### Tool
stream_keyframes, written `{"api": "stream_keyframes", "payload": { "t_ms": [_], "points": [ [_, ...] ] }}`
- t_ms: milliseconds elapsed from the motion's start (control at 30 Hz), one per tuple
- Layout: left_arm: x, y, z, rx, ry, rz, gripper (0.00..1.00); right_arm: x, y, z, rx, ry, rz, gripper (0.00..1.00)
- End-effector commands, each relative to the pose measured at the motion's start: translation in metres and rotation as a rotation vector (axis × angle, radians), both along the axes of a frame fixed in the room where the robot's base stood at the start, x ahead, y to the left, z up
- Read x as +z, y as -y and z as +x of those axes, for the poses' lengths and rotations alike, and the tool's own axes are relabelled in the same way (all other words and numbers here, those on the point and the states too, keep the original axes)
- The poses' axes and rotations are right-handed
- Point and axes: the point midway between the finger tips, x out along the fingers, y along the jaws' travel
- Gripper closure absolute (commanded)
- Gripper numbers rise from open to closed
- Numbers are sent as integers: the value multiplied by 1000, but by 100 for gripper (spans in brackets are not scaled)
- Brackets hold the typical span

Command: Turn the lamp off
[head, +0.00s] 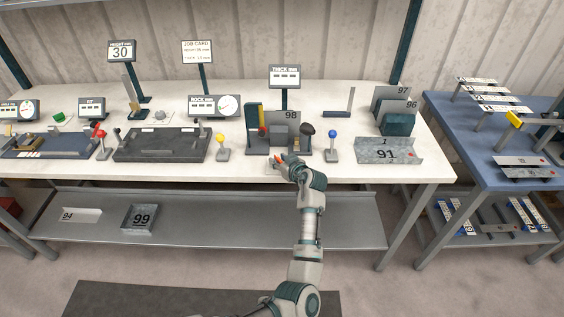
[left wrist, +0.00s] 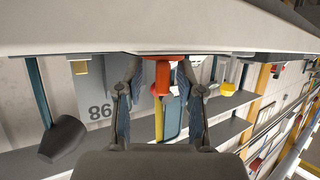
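My left gripper (head: 283,162) is low at the front edge of the white bench, in front of the panel bender (head: 256,135). In the left wrist view, which looks upside down, its fingers (left wrist: 160,78) stand open on either side of a red-orange piece (left wrist: 163,75). Gaps show between this piece and both fingers. The bender has a dark knob (head: 307,130), also at the left of the left wrist view (left wrist: 62,138). Ball-topped posts in yellow (head: 222,140), blue (head: 332,135) and red (head: 100,134) stand nearby. I cannot tell which thing is the lamp. My right gripper is not in view.
A dark tray-like block (head: 160,145) lies left of the bender. A metal channel marked 91 (head: 388,152) lies at the right. Signs and dials stand behind. A blue table (head: 470,130) with parts is at the far right. A grey shelf (head: 220,220) runs below the bench.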

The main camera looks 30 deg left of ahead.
Motion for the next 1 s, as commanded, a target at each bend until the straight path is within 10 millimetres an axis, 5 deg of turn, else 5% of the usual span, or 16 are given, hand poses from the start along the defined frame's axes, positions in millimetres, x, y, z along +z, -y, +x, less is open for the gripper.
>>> {"api": "stream_keyframes", "payload": {
  "t_ms": [600, 1000],
  "points": [
    [40, 89, -44, -1, 0, 1, 62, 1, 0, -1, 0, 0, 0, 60],
    [44, 99, -49, -2, -2, 0, 62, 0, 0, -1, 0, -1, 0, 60]
  ]
}}
